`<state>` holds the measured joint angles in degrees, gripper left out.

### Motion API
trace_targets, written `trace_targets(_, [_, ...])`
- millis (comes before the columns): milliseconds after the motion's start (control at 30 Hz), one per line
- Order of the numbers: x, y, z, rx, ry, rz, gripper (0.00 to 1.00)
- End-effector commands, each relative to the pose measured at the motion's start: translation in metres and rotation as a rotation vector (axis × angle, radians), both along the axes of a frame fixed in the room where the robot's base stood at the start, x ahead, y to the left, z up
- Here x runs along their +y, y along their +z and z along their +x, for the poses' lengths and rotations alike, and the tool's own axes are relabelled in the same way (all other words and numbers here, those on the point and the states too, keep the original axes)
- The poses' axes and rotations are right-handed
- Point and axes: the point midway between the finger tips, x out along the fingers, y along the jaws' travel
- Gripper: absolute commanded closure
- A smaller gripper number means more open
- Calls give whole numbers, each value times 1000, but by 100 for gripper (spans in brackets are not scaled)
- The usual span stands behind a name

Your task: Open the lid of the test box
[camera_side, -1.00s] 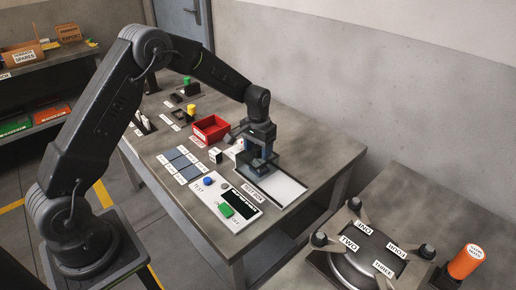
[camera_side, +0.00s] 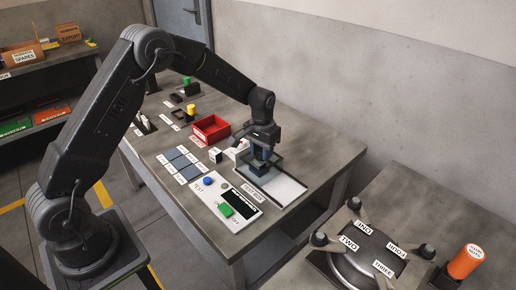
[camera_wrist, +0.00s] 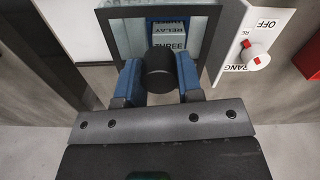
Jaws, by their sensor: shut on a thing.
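The test box (camera_side: 279,163) sits on the table, with a glassy, dark-framed top at the back of a pale flat panel (camera_side: 283,187). My gripper (camera_side: 261,154) is down at this box. In the wrist view, the blue fingers of my gripper (camera_wrist: 160,78) are closed on both sides of a round black knob (camera_wrist: 158,65). A relay (camera_wrist: 167,33) labelled RELAY THREE shows beyond the knob, inside the grey frame (camera_wrist: 109,38). My fingers hide part of the box in the side view. I cannot tell how far the lid is open.
A red bin (camera_side: 211,129) is behind left. A white unit with a red-marked dial (camera_wrist: 257,60) is close right in the wrist view.

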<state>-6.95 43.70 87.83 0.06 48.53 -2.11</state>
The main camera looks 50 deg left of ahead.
Motion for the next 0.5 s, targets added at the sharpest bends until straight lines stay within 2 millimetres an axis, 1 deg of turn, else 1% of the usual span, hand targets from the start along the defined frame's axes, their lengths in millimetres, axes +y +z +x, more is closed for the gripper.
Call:
trace_targets(33, [-15, 1, 1, -2, -7, -1, 100])
trace_targets(200, [-54, 1, 1, -2, -6, -2, 100])
trace_targets(333, [-70, 1, 1, -3, -3, -2, 100])
trace_targets(500, [-72, 1, 1, -3, -1, -2, 100])
